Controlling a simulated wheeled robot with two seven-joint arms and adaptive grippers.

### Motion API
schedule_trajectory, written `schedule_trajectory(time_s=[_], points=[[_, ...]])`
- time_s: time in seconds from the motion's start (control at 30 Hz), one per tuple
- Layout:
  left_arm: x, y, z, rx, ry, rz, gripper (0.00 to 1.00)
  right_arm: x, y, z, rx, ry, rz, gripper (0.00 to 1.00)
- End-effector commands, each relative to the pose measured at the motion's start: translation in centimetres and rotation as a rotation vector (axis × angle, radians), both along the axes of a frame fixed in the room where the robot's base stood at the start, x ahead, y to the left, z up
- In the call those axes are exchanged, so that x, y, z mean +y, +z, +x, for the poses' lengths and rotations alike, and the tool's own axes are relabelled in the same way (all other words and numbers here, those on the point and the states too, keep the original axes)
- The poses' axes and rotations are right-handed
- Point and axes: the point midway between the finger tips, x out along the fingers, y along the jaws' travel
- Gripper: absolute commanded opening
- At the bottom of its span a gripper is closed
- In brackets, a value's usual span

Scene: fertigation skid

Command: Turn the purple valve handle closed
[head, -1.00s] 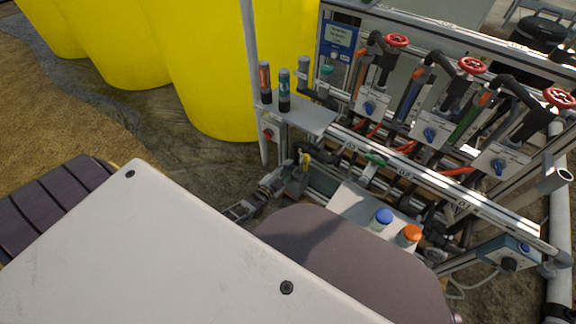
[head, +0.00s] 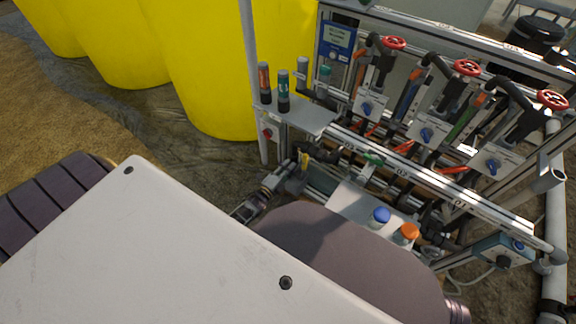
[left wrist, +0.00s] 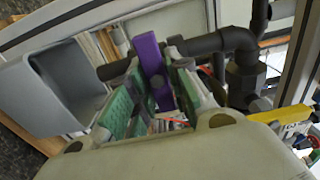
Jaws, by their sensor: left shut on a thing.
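The purple valve handle (left wrist: 153,70) is a flat bar in the left wrist view, on a black pipe (left wrist: 215,43). My left gripper (left wrist: 153,88) has its green finger pads on both sides of the handle and is shut on it. In the head view my left gripper (head: 282,180) reaches in at the left end of the skid, low among the pipes. I cannot make out the purple handle there; the gripper and pipes hide it. My right gripper is not in view.
A yellow handle (left wrist: 283,116) is close on the right in the left wrist view. A grey bin (left wrist: 55,85) is at left.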

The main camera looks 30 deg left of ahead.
Motion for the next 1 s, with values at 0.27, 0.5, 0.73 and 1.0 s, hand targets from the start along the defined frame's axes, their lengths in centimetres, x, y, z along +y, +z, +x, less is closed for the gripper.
schedule_trajectory(time_s=[0.27,0.5,0.73,1.0], points=[[-0.13,-0.16,-0.08,0.001,-0.002,0.024,0.0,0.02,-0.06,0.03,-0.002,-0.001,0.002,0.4],[-0.13,-0.16,-0.08,0.001,-0.002,0.023,0.22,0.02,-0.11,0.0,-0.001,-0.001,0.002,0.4],[-0.07,-0.1,-0.05,0.0,-0.001,0.022,0.38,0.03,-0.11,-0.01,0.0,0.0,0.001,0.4],[-0.01,-0.05,-0.09,-0.001,0.0,0.022,0.38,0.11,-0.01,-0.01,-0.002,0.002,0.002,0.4]])
